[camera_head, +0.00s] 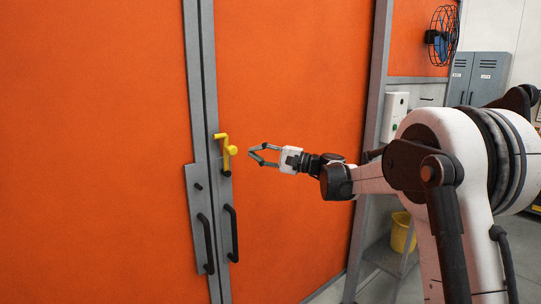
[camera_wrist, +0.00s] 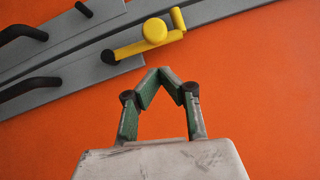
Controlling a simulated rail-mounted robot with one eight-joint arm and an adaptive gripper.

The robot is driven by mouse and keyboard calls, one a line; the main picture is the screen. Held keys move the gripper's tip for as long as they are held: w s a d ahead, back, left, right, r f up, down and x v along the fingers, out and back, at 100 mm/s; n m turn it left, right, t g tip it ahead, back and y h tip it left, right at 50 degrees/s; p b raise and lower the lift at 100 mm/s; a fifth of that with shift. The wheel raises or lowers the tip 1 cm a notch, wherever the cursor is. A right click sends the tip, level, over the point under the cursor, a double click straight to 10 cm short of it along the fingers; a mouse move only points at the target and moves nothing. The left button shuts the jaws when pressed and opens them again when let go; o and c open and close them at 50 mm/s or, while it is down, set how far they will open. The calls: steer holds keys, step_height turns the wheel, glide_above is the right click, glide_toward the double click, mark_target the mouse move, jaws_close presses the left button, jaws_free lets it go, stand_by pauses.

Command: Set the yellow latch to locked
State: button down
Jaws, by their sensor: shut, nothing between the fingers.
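The yellow latch (camera_head: 227,150) is on the grey centre frame between two orange doors, above the black handles. It has an upright bar, a round knob on its right side and a short bent piece at its top. In the wrist view the yellow latch (camera_wrist: 155,32) lies ahead of my fingertips, with the knob facing me. My gripper (camera_head: 252,152) is shut and empty, just right of the latch and apart from it. In the wrist view my gripper (camera_wrist: 160,72) has its fingertips together, with a small gap to the latch.
Black handles (camera_head: 208,243) and (camera_head: 232,233) stand out from the door frame below the latch. The orange door panel (camera_head: 280,70) is flat and clear around my gripper. A white control box (camera_head: 396,116), a yellow bucket (camera_head: 402,232), grey lockers (camera_head: 478,78) and a blue fan (camera_head: 441,36) are at the right.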

steer(key=shift+s+a+r, duration=0.2)
steer(key=shift+s+a, duration=0.25)
steer(key=shift+a, duration=0.3)
steer(key=shift+s+a+r, duration=0.15)
steer(key=shift+s+a, duration=0.25)
steer(key=shift+a, duration=0.3)
steer(key=shift+a+r, duration=0.1)
steer(key=shift+s+a+n, duration=0.15)
steer(key=shift+n, duration=0.15)
